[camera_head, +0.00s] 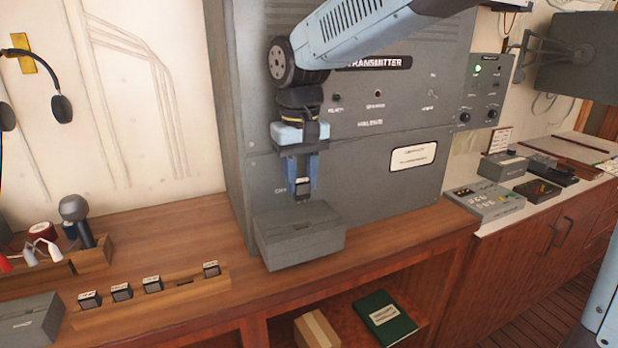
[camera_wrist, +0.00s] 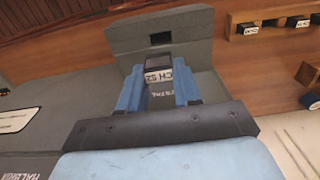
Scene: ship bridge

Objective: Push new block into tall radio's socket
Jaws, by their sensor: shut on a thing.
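The tall radio (camera_head: 350,120) is a large grey transmitter cabinet standing on the wooden desk. A grey box (camera_head: 300,234) with a sloped top juts out at its foot. A small dark rectangular opening (camera_wrist: 161,39) shows in the grey panel in the wrist view. My gripper (camera_head: 302,187) is shut on a small dark block (camera_head: 302,188) with a white label. In the wrist view the block (camera_wrist: 158,66) sits between the blue fingers, and its label reads "CH 52" or similar. The block appears apart from the opening. The head view hides the opening.
A wooden rack (camera_head: 155,300) on the desk holds several similar labelled blocks, with a gap among them. A microphone (camera_head: 78,215) and a grey box (camera_head: 32,318) stand at the left. A green book (camera_head: 386,316) and a cardboard box (camera_head: 317,330) lie on the shelf below.

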